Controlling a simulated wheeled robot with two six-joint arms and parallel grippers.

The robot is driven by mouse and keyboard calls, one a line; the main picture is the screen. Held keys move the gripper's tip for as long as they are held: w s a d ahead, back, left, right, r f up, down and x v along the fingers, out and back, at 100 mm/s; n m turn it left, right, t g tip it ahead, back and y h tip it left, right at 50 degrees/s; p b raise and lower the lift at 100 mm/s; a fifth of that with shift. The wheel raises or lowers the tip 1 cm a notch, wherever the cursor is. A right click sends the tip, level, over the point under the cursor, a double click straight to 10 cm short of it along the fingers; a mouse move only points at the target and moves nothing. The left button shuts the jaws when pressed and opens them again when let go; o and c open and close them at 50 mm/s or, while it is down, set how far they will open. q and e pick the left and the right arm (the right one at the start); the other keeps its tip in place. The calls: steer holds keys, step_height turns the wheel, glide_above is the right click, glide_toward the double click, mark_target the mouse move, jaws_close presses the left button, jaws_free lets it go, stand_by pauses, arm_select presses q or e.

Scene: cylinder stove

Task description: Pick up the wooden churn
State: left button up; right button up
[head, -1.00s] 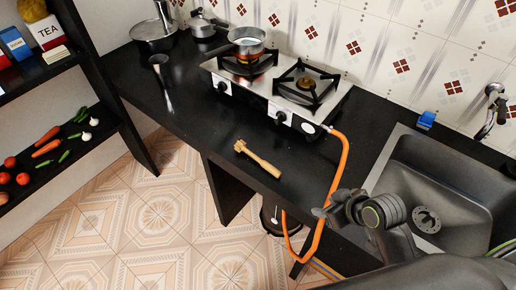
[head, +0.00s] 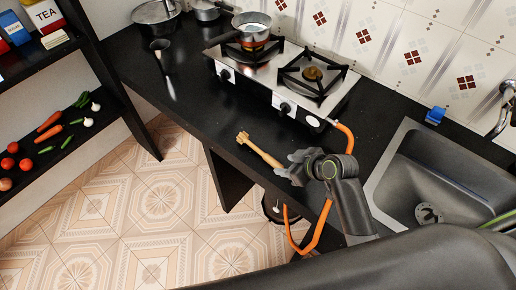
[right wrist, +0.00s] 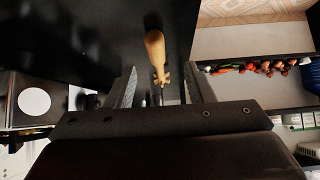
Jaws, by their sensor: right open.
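The wooden churn (head: 258,148) is a light wooden stick with a notched head. It lies on the black counter near its front edge, head toward the back left and handle toward the right gripper. My right gripper (head: 292,169) is open at the handle end of the churn. In the right wrist view the churn (right wrist: 155,50) shows between the two open fingers (right wrist: 160,90), with its handle end nearer the top; I cannot tell whether they touch it. My left gripper is not in view.
A two-burner stove (head: 277,78) with a pan (head: 252,27) stands behind the churn. A sink (head: 450,165) is at the right. An orange gas hose (head: 322,222) hangs over the counter's front edge. The counter left of the churn is mostly clear.

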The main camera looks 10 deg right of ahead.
mark_target(274, 161)
steer(key=shift+x, duration=0.8)
steer(key=shift+w+r+p+x, duration=0.15)
steer(key=shift+p+x, duration=0.15)
steer(key=shift+x, duration=0.7)
steer(key=shift+w+r+p+x, duration=0.1)
steer(key=shift+w+p+x, duration=0.15)
steer(key=shift+x, duration=0.7)
steer(key=shift+w+a+f, duration=0.2)
steer(key=shift+w+f, duration=0.1)
steer(key=shift+f, duration=0.2)
jaws_close()
